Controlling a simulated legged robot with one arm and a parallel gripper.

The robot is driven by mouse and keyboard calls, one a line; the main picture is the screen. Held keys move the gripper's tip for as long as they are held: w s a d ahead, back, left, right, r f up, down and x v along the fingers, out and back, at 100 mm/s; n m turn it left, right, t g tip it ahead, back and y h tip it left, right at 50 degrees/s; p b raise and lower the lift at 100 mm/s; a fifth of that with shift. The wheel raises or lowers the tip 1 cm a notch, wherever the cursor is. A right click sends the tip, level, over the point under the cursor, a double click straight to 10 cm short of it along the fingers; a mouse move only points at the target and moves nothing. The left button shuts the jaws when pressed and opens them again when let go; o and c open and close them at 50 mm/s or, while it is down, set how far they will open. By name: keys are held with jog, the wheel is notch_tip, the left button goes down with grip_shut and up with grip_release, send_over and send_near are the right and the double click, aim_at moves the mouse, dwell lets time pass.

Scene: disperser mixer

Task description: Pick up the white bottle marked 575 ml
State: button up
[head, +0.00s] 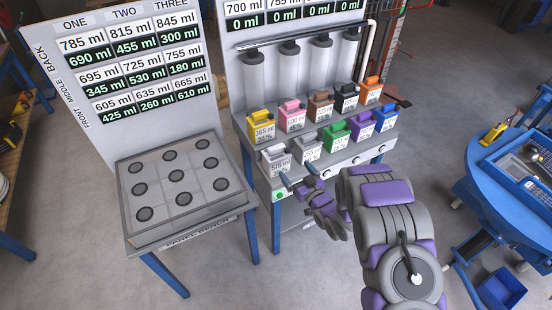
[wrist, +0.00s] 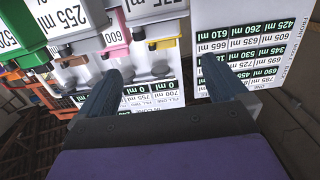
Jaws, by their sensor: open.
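The white bottle marked 575 ml (head: 276,161) stands upright at the front left corner of the dispenser bench in the head view. In the wrist view its label side (wrist: 148,10) shows at the top edge, cut off by the frame, between my two fingers. My gripper (head: 297,186) is open and empty, just in front of the bench and slightly right of and below the bottle in the head view. The fingers of my gripper (wrist: 158,22) are spread wide in the wrist view. I cannot tell the exact gap to the bottle.
A pale bottle marked 255 ml (wrist: 66,22) stands beside it, right of it in the head view (head: 308,148). A yellow bottle (head: 262,126) and a pink bottle (head: 291,115) stand behind. The panel bench (head: 172,240) is to the left. A blue table (head: 490,185) is at the right.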

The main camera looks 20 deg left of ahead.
aim_at(275, 146)
jog(key=b+x, duration=0.1)
jog(key=x, duration=1.1)
jog(key=shift+f+b, duration=0.1)
jog(key=shift+b, duration=0.25)
jog(key=shift+b+x, duration=0.65)
jog(key=shift+x, duration=1.95)
jog(key=shift+f, duration=0.15)
jog(key=shift+s, duration=0.1)
grip_shut()
